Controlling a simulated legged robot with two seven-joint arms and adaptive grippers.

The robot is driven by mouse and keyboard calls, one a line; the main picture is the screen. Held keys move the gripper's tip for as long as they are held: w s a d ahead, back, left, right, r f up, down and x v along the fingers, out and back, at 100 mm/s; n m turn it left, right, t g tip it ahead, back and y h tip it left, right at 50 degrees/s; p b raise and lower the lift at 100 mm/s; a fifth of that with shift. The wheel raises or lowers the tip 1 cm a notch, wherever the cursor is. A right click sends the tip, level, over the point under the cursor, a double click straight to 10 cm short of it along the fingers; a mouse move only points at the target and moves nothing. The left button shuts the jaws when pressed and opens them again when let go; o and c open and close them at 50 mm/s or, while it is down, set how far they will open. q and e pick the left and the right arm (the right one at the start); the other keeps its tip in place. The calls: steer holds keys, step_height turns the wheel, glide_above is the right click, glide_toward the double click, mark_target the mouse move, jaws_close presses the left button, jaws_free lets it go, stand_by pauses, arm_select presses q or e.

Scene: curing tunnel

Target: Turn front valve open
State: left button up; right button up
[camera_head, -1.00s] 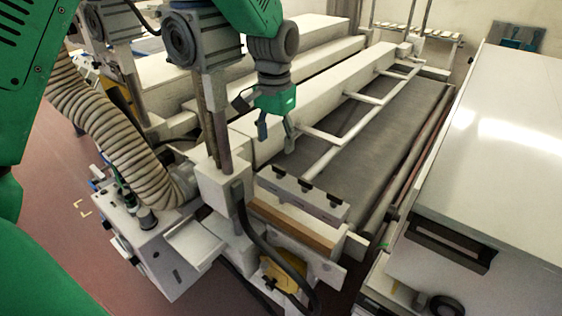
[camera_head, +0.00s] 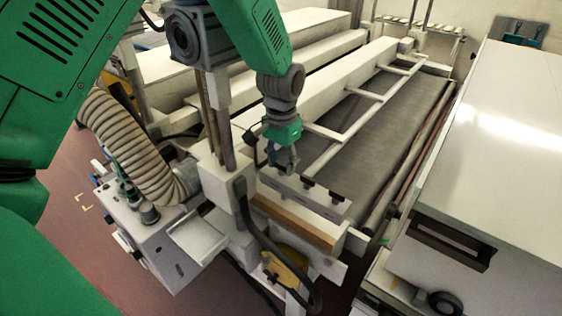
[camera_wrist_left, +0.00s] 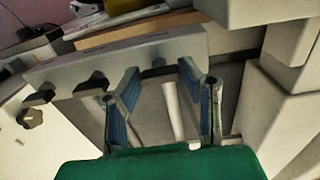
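My left gripper (camera_head: 281,163) hangs down at the near end of the conveyor, close above a grey bar (camera_head: 322,202) that carries dark knobs. In the left wrist view the gripper (camera_wrist_left: 165,85) is open, its blue-padded fingers apart with nothing held. The grey bar (camera_wrist_left: 120,66) lies just beyond the fingertips there. One dark knob (camera_wrist_left: 158,70) shows between the fingertips, another (camera_wrist_left: 92,84) to the left. I cannot tell whether any knob is touched, or which part is the front valve. My right gripper is in neither view.
A grey conveyor belt (camera_head: 370,135) with a white frame runs to the back. A ribbed hose (camera_head: 130,140) and a white control box (camera_head: 165,235) stand at left. A large white cabinet (camera_head: 500,150) fills the right. Upright posts stand close left of the gripper.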

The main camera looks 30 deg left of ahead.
arm_select(q)
steer(key=shift+d, duration=0.1)
steer(key=shift+a+n, duration=0.25)
steer(key=shift+n, duration=0.75)
steer(key=n, duration=0.2)
steer(key=shift+w+d+r+n, duration=0.1)
steer(key=shift+d+n, duration=0.05)
steer(key=shift+n, duration=0.15)
steer(key=n, duration=0.9)
steer(key=shift+n, duration=2.2)
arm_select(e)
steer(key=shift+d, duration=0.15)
arm_select(q)
steer(key=o, duration=1.1)
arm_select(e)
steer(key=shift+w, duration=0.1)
